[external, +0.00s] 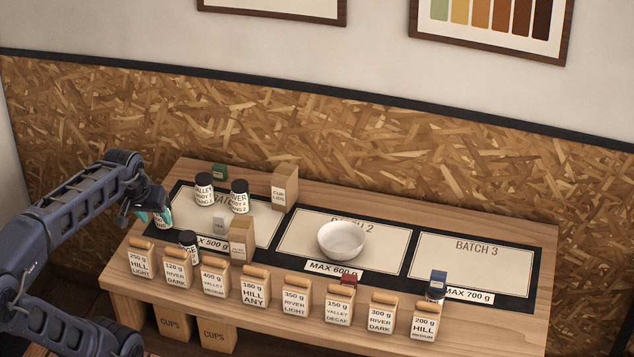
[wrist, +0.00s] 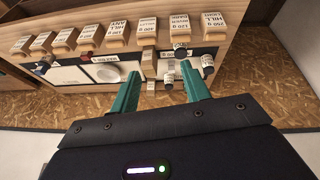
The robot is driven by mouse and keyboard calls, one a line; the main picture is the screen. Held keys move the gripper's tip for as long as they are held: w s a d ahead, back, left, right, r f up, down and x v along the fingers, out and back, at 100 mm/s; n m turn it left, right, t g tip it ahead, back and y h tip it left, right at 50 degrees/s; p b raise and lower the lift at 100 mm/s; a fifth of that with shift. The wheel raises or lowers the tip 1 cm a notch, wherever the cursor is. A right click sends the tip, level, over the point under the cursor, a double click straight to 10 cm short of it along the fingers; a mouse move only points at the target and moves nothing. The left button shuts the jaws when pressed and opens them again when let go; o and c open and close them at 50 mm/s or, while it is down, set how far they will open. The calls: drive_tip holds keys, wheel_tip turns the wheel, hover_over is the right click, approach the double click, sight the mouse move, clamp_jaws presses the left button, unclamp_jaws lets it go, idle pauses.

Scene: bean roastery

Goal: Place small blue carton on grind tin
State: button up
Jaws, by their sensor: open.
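The small blue carton (external: 436,284) stands at the front edge of the right panel, behind the row of bags. It has a blue top and a pale label. Several dark-lidded, white-labelled tins stand at the left: one marked VALLEY (external: 204,190), one marked RIVER (external: 239,197), and one nearer the front (external: 189,246). I cannot read which is the grind tin. My gripper (external: 154,217) is over the bench's left end, far from the carton. In the wrist view its teal fingers (wrist: 160,92) are apart with nothing gripped. A pale label shows by the fingers in the external view.
A white bowl (external: 342,240) sits on the middle panel. A CUP LIDS box (external: 285,187), small brown box (external: 242,237), green carton (external: 219,172) and red item (external: 348,280) stand around. The right panel (external: 475,262) is mostly clear.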

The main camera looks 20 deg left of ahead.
drive_tip(key=shift+m+y, duration=0.3)
drive_tip(key=shift+m, duration=0.4)
drive_tip(key=s, duration=0.1)
drive_tip(key=s+a+f, duration=0.2)
drive_tip(key=s, duration=0.1)
drive_tip(key=shift+a, duration=0.15)
